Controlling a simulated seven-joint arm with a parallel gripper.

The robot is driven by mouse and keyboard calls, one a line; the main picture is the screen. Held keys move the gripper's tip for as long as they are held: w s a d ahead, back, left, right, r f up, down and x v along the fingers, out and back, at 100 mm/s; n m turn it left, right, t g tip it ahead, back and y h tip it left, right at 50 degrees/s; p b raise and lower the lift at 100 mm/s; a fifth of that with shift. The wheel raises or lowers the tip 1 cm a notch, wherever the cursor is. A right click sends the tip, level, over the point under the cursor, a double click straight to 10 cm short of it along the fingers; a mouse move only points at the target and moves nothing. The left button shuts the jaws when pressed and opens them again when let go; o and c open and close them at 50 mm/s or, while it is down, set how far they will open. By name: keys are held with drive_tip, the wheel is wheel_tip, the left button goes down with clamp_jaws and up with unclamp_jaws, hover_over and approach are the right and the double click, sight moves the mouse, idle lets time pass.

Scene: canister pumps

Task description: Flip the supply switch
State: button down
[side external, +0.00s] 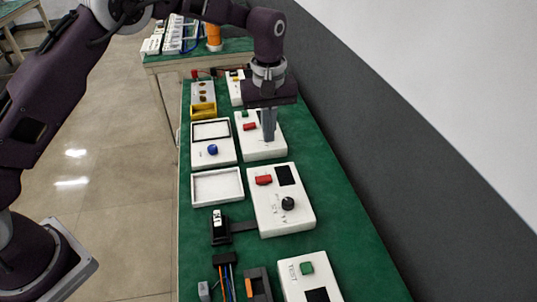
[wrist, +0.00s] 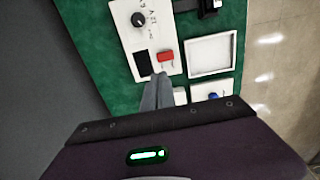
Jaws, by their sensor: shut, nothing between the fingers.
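The supply unit is a white box (side external: 272,222) with a red switch (side external: 263,180), a dark display (side external: 285,175) and a black knob (side external: 288,203). The wrist view shows its red switch (wrist: 166,55) and display (wrist: 142,64) just beyond my fingertips. My gripper (side external: 268,136) is shut and empty, pointing down over another white box (side external: 262,152) with red and green parts, farther along the bench. In the wrist view my fingers (wrist: 161,78) appear near the supply box's edge, apart from the red switch. The fingers hide part of the farther box. Whether they touch it, I cannot tell.
An empty white tray (side external: 217,200) and a box with a blue knob (side external: 213,158) stand left of the white boxes. A black device (side external: 220,232) and a box with a green button (side external: 307,268) are nearer. A grey wall runs along the right.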

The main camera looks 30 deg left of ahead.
sight(268, 178)
wheel_tip(268, 178, down, 13)
idle(0.3)
drive_tip(key=shift+f, duration=0.3)
drive_tip(key=shift+s+a+r, duration=0.3)
drive_tip(key=shift+s+a, duration=0.25)
drive_tip(key=shift+r, duration=0.1)
